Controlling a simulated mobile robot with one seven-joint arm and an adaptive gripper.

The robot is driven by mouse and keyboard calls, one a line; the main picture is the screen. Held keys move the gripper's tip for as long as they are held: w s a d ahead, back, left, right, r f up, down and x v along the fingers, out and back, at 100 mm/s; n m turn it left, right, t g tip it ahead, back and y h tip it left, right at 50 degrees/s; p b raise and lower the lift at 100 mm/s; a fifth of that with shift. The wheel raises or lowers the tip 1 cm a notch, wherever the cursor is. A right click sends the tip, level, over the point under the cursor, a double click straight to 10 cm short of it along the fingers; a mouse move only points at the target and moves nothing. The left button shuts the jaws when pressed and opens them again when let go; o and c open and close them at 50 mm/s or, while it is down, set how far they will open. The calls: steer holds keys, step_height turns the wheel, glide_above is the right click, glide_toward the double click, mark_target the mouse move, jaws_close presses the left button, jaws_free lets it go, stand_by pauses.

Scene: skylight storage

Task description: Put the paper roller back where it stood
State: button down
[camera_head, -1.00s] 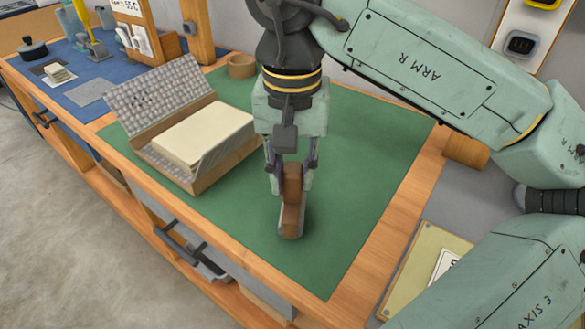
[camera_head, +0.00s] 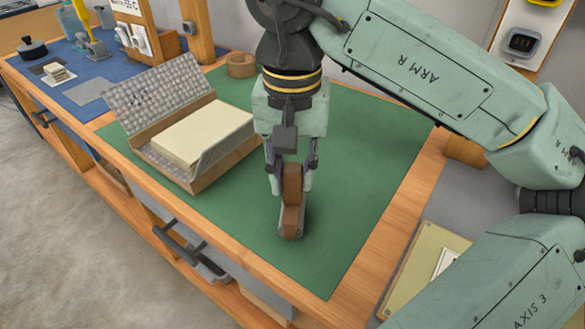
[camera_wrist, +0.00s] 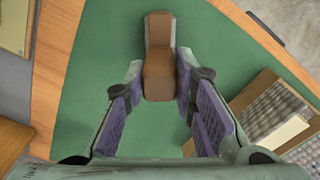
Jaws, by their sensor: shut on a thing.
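The paper roller (camera_head: 291,219) is a narrow brown piece with a grey edge. It is upright at the front part of the green mat (camera_head: 365,160), and its lower end looks to be at the mat surface. My gripper (camera_head: 291,183) points down and is shut on its upper part. In the wrist view the brown roller (camera_wrist: 158,55) shows between the purple-padded fingers of my gripper (camera_wrist: 159,82). The fingers hide part of its sides. I cannot tell whether its underside touches the mat.
An open box with bubble wrap (camera_head: 150,95) and a cream block (camera_head: 205,133) stands left of the roller. A tape roll (camera_head: 241,66) lies behind it. A yellowish board (camera_head: 425,262) is at the right. The mat right of the roller is clear.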

steer(key=shift+f+b, duration=0.3)
steer(key=shift+f, duration=0.1)
stand_by(0.5)
steer(key=c, duration=1.2)
jaws_free()
steer(key=shift+c, duration=0.2)
steer(key=shift+r, duration=0.15)
steer(key=shift+r+p, duration=3.15)
steer(key=shift+r, duration=0.75)
